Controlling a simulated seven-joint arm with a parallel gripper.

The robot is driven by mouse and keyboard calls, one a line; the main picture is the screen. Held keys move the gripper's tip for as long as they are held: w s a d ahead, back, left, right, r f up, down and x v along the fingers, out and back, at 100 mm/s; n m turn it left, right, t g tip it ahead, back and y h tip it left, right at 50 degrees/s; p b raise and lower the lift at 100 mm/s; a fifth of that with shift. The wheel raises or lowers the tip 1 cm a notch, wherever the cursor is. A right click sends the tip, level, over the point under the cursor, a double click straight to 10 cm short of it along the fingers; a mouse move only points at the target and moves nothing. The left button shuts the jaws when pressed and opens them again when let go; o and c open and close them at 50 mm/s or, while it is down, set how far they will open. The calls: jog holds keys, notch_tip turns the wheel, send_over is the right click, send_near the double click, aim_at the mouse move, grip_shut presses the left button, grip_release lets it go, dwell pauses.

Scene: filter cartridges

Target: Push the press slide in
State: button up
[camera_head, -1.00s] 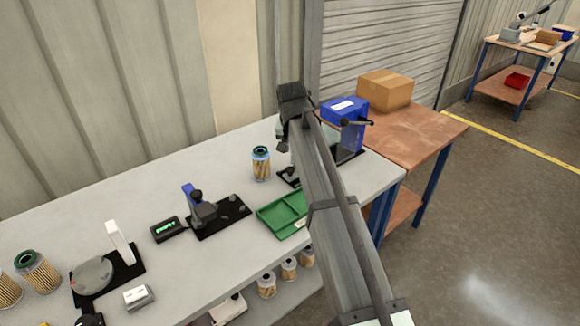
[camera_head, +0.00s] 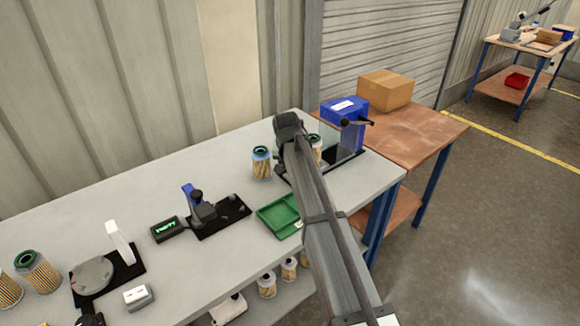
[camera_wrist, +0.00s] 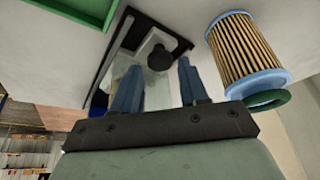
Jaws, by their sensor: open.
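The press (camera_head: 352,140) stands at the right end of the bench, with a blue post, a clear guard and a black base. My arm hides part of its front in the head view. In the wrist view I see its black base frame (camera_wrist: 178,38) and a pale slide plate with a round black knob (camera_wrist: 159,58). My gripper (camera_wrist: 160,72) is open and empty. Its two blue-grey fingers are spread, with the knob between and just beyond their tips in the picture; I cannot tell whether they touch it. The fingertips are hidden in the head view.
A filter cartridge (camera_head: 261,165) stands left of my gripper; a cartridge (camera_wrist: 245,52) shows close to the right finger in the wrist view. Another (camera_head: 316,144) shows partly behind my arm by the press. A green tray (camera_head: 270,219) lies in front. A black-based fixture (camera_head: 222,222) stands further left.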

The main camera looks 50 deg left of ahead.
jog(key=shift+x, duration=0.95)
jog(key=shift+c, duration=0.2)
grip_shut()
